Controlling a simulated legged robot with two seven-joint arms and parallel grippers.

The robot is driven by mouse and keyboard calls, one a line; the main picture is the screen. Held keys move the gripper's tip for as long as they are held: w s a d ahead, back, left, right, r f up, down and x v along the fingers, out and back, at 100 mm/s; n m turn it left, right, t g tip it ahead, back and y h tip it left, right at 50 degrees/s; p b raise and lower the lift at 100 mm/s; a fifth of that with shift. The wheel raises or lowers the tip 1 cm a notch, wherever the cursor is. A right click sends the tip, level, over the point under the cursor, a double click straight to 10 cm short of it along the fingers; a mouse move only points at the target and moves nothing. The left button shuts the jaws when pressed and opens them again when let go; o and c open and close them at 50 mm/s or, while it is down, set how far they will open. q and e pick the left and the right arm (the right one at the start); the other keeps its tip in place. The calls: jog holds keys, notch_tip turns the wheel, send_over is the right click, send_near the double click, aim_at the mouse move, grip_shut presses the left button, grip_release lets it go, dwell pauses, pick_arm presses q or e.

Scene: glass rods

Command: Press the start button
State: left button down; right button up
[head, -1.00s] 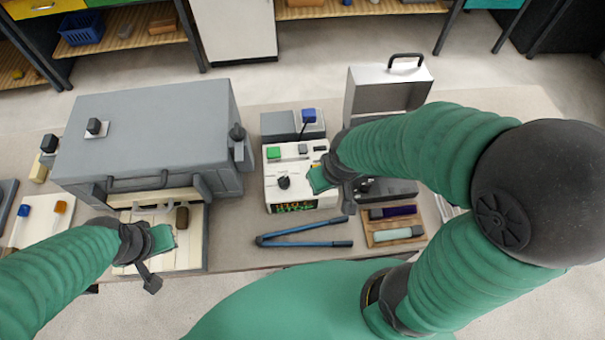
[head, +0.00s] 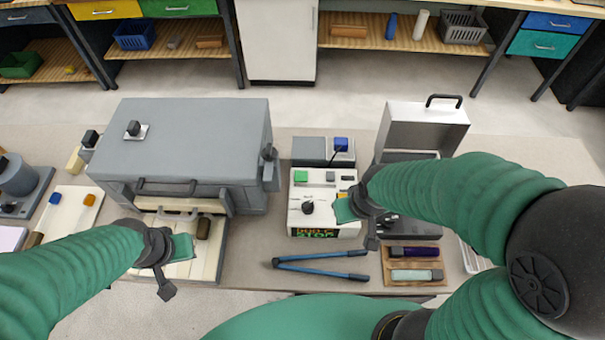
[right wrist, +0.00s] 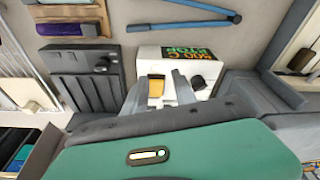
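The white control box (head: 322,220) stands mid-table, with a green button (head: 300,176), a small dark button (head: 330,176) and a black knob (head: 308,207) on top. I see no label on the buttons. My right gripper (head: 346,208) is over the box's right side. In the right wrist view its two grey fingers (right wrist: 163,92) are apart and empty, near an orange-yellow part (right wrist: 156,88) of the box. Contact cannot be told. My left gripper (head: 168,268) is in front of the grey furnace (head: 200,125); its opening is unclear.
Blue-handled tongs (head: 320,270) lie in front of the box. A grey unit with a blue button (head: 341,145) stands behind the box.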

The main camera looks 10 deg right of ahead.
grip_shut()
dwell(1.5)
